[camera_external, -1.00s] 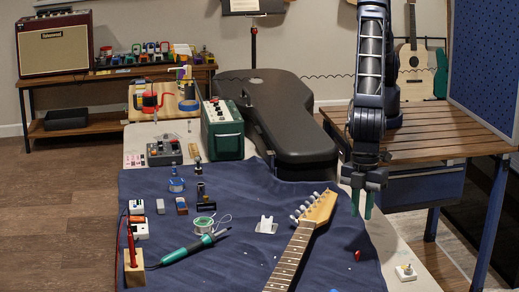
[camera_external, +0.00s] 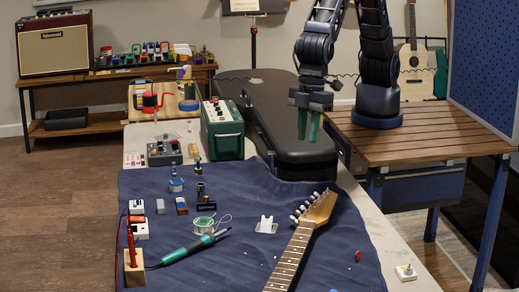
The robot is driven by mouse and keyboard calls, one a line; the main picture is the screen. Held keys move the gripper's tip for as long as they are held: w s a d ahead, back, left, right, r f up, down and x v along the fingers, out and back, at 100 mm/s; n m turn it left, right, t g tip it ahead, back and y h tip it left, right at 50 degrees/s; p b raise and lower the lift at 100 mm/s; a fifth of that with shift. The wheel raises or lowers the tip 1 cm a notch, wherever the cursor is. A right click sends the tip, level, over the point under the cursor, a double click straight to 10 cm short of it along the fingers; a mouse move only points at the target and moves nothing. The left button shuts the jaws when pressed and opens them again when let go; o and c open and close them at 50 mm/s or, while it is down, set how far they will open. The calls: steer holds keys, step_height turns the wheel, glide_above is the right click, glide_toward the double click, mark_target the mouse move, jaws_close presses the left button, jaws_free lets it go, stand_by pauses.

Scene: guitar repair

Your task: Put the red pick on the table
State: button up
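A small red piece that looks like the red pick (camera_external: 357,256) lies on the blue cloth (camera_external: 235,262), near its right edge and to the right of the guitar neck (camera_external: 291,258). The cloth covers much of the table (camera_external: 386,237). My gripper (camera_external: 308,138) hangs with its two green fingers pointing down, in front of the black guitar case in the picture. It is up and to the left of the red piece, well apart from it. A gap shows between the fingers, and I see nothing between them.
A black guitar case (camera_external: 283,112) and a green amplifier (camera_external: 222,130) stand at the table's far end. A soldering iron (camera_external: 187,249), a solder spool (camera_external: 203,225) and small parts lie on the cloth. A white block (camera_external: 405,272) sits at the right. The table's right strip is mostly bare.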

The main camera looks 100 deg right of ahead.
steer(key=w+d+r+m+t, duration=0.1)
steer(key=w+d+r, duration=0.1)
steer(key=d+r, duration=0.6)
steer(key=w+d+r+m, duration=0.1)
steer(key=w+d+r, duration=0.15)
steer(key=d, duration=0.85)
steer(key=s+d+r+m, duration=0.15)
steer(key=d+r, duration=0.25)
steer(key=d, duration=0.5)
steer(key=s+d+r, duration=0.3)
steer(key=d, duration=0.5)
steer(key=s+d+m+t+h, duration=0.1)
steer(key=s+d+m+t, duration=0.1)
steer(key=s+d, duration=1.8)
steer(key=d+m, duration=0.1)
steer(key=d, duration=0.2)
steer(key=shift+s+h, duration=0.3)
